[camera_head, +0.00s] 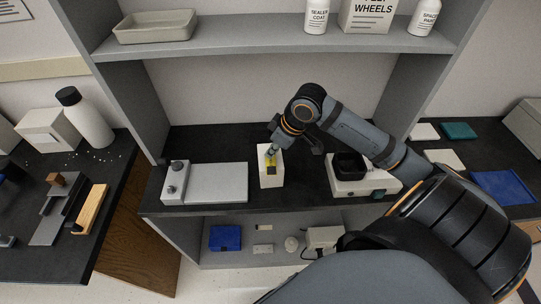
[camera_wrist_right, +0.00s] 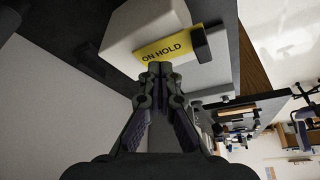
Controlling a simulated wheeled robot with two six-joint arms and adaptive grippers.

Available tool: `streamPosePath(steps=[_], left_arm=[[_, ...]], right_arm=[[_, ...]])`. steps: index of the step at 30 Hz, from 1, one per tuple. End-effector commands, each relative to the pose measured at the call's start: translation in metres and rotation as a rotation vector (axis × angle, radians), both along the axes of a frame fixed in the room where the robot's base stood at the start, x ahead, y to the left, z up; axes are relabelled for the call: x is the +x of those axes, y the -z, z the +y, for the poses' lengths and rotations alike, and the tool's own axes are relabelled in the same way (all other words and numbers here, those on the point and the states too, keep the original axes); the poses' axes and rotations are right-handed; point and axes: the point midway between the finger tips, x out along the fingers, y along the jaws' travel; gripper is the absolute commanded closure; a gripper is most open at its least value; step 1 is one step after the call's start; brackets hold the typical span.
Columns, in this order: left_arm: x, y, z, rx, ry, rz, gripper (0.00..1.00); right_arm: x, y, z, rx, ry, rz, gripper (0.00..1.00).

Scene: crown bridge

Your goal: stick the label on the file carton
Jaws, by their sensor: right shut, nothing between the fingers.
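The file carton (camera_head: 265,180) is a small white box standing upright on the dark counter; it shows close up in the right wrist view (camera_wrist_right: 130,30). A yellow label (camera_wrist_right: 165,50) reading "ON HOLD" lies against the carton's face, with a dark patch (camera_wrist_right: 201,43) at one end. The label also shows in the head view (camera_head: 269,161), partly covered by my fingers. My right gripper (camera_head: 270,154) is shut and empty, its fingertips right at the label's edge in the wrist view (camera_wrist_right: 160,69). I cannot tell whether they touch it. My left gripper is out of view.
A grey flat-topped device (camera_head: 218,183) stands left of the carton, and a white unit with a black tray (camera_head: 350,186) stands to its right. A shelf (camera_head: 260,45) runs above the counter. A blue box (camera_head: 225,238) sits on the lower shelf.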

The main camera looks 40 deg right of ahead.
Motion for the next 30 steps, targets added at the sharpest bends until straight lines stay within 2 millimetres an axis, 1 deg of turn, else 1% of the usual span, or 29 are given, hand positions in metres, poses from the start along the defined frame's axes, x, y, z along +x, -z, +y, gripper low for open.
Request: streamPosePath(steps=[8, 30], left_arm=[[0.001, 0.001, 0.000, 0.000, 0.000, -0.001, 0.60], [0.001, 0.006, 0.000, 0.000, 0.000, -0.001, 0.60]], right_arm=[[0.000, 0.001, 0.000, 0.000, 0.000, 0.000, 1.00], [0.000, 0.013, 0.000, 0.001, 0.000, 0.000, 1.00]])
